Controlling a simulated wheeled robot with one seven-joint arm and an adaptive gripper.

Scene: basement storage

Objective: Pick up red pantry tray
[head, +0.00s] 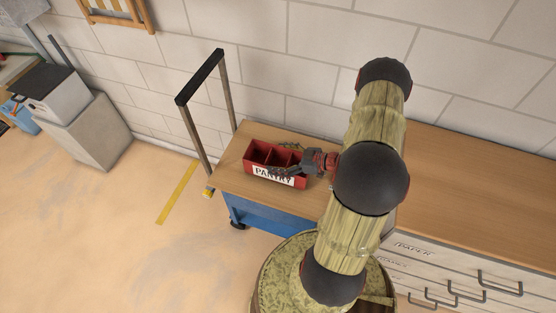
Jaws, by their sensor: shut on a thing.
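The red pantry tray (251,168) sits over the wooden top of a blue cart, near its middle. It has dividers inside and a white label reading PANTRY on its front side. My gripper (294,168) reaches in from the right and is shut on the tray at its right part. I cannot tell from this view whether the tray touches the cart top or is slightly raised.
The cart (236,180) has an upright handle (221,52) at its left. A wooden counter with labelled drawers (480,167) stands at the right. A grey cabinet (89,130) stands at the far left. The floor between has free room, with a yellow stripe (178,191).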

